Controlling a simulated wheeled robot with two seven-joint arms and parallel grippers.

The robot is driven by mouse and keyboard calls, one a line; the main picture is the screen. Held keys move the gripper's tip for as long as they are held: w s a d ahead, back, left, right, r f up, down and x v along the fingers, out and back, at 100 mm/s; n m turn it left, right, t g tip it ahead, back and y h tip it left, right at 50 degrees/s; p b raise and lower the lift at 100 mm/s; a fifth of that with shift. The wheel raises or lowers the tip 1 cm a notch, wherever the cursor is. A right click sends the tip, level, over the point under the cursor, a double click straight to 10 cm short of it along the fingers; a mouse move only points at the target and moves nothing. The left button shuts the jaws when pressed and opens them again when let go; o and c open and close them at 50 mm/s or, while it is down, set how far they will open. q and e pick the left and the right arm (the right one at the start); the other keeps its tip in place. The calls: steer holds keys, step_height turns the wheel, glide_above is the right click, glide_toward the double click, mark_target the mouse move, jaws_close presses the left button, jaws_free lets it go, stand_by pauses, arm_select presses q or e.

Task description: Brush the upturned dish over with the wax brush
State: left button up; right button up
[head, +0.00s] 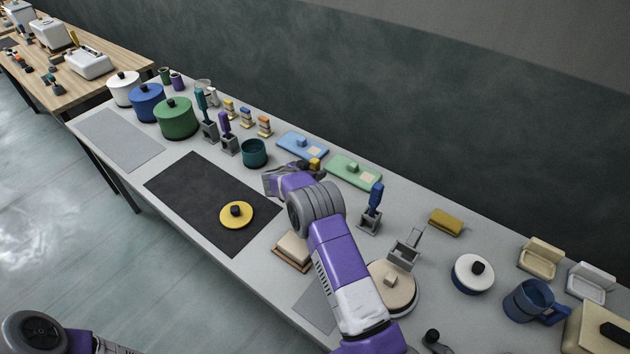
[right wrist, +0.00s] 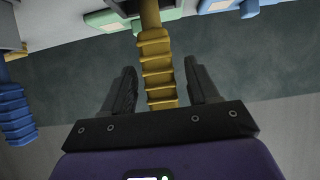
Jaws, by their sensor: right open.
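My right gripper (head: 314,166) is open above the table near the blue and green trays. In the right wrist view a yellow ribbed handle (right wrist: 158,72) stands between its open fingers (right wrist: 160,88), with a gap on both sides. I take it for a brush handle; its lower end is hidden. In the head view a bit of yellow (head: 315,163) shows beside the gripper. A round yellow piece with a dark knob (head: 236,214) lies on the dark mat (head: 200,190). I cannot tell whether it is the upturned dish. My left gripper (head: 112,347) is barely in view.
A blue-handled brush (head: 375,196) stands in a holder right of my arm. A round beige piece (head: 398,284) lies by my forearm. Teal and purple brushes, a teal cup (head: 254,154) and lidded pots stand on the left. The mat is clear around the yellow piece.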

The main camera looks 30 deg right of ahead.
mark_target(313, 161)
steer(key=shift+p, duration=0.45)
stand_by(0.6)
jaws_close()
stand_by(0.4)
steer(key=shift+r, duration=0.1)
steer(key=shift+r+p, duration=0.9)
steer(key=shift+r, duration=0.05)
steer(key=shift+r+p, duration=2.05)
steer(key=shift+r, duration=0.45)
